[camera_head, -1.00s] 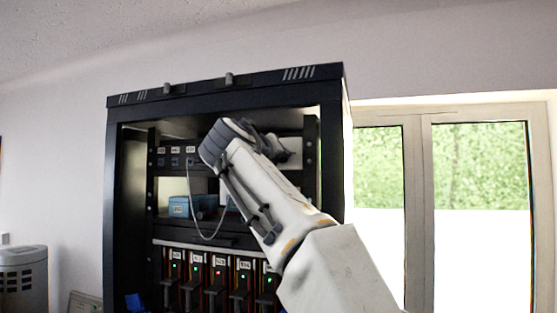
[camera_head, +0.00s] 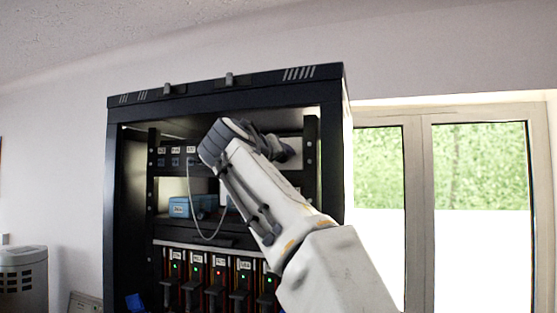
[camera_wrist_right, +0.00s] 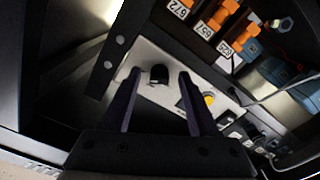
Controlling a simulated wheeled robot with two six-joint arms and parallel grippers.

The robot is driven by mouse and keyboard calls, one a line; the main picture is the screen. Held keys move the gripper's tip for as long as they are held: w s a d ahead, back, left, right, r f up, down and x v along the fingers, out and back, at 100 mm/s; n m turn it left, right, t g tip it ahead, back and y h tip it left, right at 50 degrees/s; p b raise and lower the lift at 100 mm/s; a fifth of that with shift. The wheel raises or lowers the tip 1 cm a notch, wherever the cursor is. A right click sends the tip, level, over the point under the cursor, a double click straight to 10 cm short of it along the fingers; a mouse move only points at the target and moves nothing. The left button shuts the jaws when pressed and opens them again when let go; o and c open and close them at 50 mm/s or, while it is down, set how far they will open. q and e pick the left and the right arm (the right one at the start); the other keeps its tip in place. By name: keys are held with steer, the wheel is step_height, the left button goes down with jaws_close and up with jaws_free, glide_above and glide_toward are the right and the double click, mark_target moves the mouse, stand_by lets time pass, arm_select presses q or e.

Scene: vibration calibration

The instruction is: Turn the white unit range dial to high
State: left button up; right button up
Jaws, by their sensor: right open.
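The white unit (camera_wrist_right: 165,97) is a pale panel in the rack, seen in the right wrist view; part of it shows behind my arm in the head view (camera_head: 296,147). It carries a black dial (camera_wrist_right: 158,74) and a yellow round button (camera_wrist_right: 209,99). My right gripper (camera_wrist_right: 159,76) is open, with one dark finger on each side of the dial in the picture. I cannot tell whether the fingers touch it. In the head view my right wrist covers most of the unit. The dial's marks are too small to read. My left gripper is not in view.
The black rack (camera_head: 225,92) surrounds the arm, with its post (camera_head: 311,160) close to the right. A blue box (camera_head: 180,207) sits on a shelf, with a thin pale cable (camera_head: 203,232) hanging nearby. Several modules with lights stand below. Orange connectors (camera_wrist_right: 228,10) show in the wrist view.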

steer(key=shift+s+a+f, duration=0.1)
steer(key=shift+s+a, duration=0.1)
steer(key=shift+s, duration=0.2)
steer(key=b+v, duration=0.3)
steer(key=v, duration=0.6)
steer(key=shift+s+b, duration=0.2)
steer(key=shift+b, duration=0.1)
step_height(320, 180, down, 26)
steer(key=s+a+n+g+y, duration=0.3)
steer(key=n+g+y, duration=0.2)
steer(key=n+g, duration=0.2)
steer(key=s+d+f+g, duration=0.3)
steer(key=s+f, duration=0.6)
steer(key=s+d+f+m+g+y, duration=0.1)
steer(key=s+d+f+g, duration=0.2)
steer(key=s+f, duration=0.6)
steer(key=s+d+f+m+g, duration=0.1)
steer(key=s+d+f+g, duration=0.3)
steer(key=s+f, duration=0.4)
step_height(320, 180, down, 3)
steer(key=shift+s+d+f+y, duration=0.15)
steer(key=shift+s+d+y, duration=0.2)
steer(key=shift+d, duration=0.2)
